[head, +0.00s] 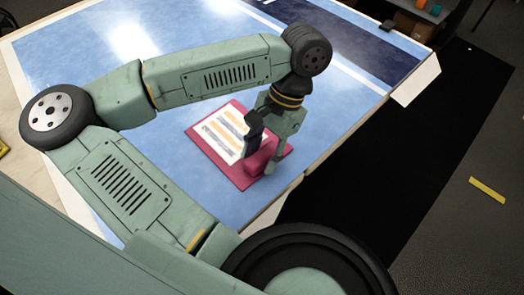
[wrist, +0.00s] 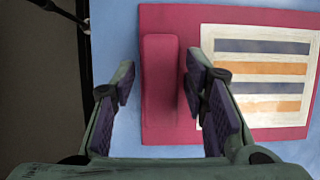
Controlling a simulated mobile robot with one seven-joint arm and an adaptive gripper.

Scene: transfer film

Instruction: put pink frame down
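The pink frame (head: 222,168) lies flat on the blue table top near its front edge. It holds a pale panel with grey and orange stripes (wrist: 262,75), and its pink border shows in the wrist view (wrist: 245,13). A raised pink handle (wrist: 160,85) runs along its left side in the wrist view. My gripper (head: 264,155) is over the handle, with one finger on each side. In the wrist view my gripper (wrist: 160,88) is open: a gap shows between the left finger and the handle. The right finger is close to the handle; contact is unclear.
The blue table (head: 60,48) is clear around the frame, with a dark blue band (head: 345,45) at the far side. Its edge is close to the handle side. Beyond it lies a black floor mat (head: 400,165) with a yellow strip (head: 487,190) to the right.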

